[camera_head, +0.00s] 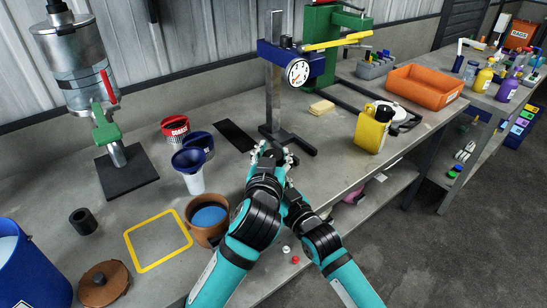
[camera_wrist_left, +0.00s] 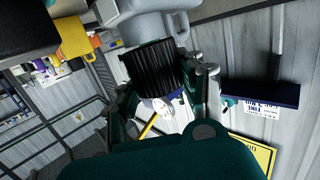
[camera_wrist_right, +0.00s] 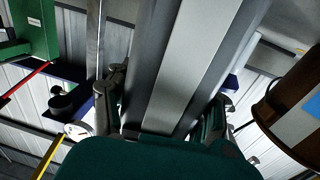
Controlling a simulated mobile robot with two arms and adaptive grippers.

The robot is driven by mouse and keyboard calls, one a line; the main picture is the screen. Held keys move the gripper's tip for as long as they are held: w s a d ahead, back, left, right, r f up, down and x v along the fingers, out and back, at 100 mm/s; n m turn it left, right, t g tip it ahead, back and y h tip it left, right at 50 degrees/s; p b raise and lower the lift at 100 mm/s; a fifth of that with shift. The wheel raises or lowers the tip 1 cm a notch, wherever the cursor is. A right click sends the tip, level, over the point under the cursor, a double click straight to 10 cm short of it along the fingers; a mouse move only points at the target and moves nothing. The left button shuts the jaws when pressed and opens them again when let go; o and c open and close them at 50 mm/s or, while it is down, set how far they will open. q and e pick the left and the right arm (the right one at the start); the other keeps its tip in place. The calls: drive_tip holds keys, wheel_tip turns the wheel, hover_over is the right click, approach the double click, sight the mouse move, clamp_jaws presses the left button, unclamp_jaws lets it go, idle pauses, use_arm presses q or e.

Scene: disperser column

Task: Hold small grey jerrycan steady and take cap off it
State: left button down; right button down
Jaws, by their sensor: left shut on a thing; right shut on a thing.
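The small grey jerrycan (camera_wrist_left: 150,27) shows at the top of the left wrist view, with its black ribbed cap (camera_wrist_left: 150,68) below it. My left gripper (camera_wrist_left: 165,88) is shut on the cap, one finger on each side. In the right wrist view the jerrycan's grey body (camera_wrist_right: 185,65) fills the space between the fingers of my right gripper (camera_wrist_right: 160,108), which is shut on it. In the head view my left gripper (camera_head: 270,156) is over the bench, and my arms hide the jerrycan and most of the right gripper. I cannot tell whether the cap is still seated.
The disperser column with its gauge (camera_head: 298,72) stands just behind my grippers. Blue funnel (camera_head: 188,160), copper-coloured pot (camera_head: 193,232) and yellow square outline (camera_head: 137,264) are left. A yellow jerrycan (camera_head: 371,132) and orange bin (camera_head: 420,90) are right.

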sight(273, 154)
use_arm(q)
drive_tip(key=shift+r, duration=0.1)
drive_tip(key=shift+r, duration=2)
use_arm(e)
drive_tip(key=shift+c, duration=2.2)
unclamp_jaws()
